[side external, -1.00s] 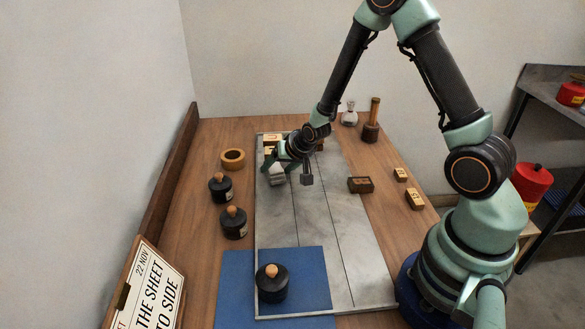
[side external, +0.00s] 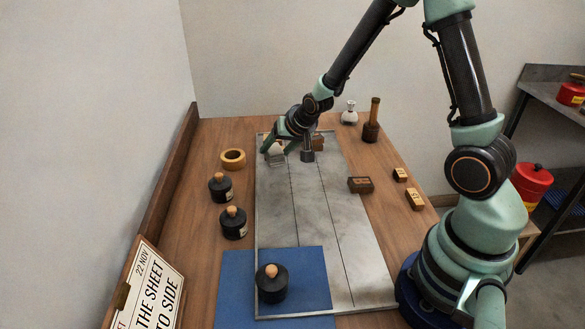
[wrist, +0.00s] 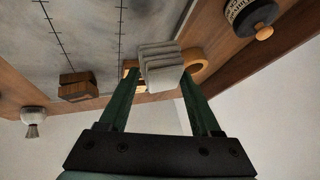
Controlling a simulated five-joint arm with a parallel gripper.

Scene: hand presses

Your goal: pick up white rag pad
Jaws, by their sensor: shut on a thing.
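The white rag pad (wrist: 162,66) is a pale, layered block in the wrist view. My gripper (wrist: 160,84) is shut on it, with one green finger on each side. In the side view my gripper (side external: 281,151) is over the far left end of the grey metal plate (side external: 330,235), and the pad (side external: 277,157) shows small and partly covered between the fingers. How far the pad is above the plate is hard to tell.
A wooden ring (side external: 232,159) and black jars (side external: 221,187) (side external: 233,222) stand left of the plate. Another black jar (side external: 271,284) stands on the blue mat (side external: 232,290). A brown block (side external: 360,184) lies at the plate's right edge. The plate's middle is clear.

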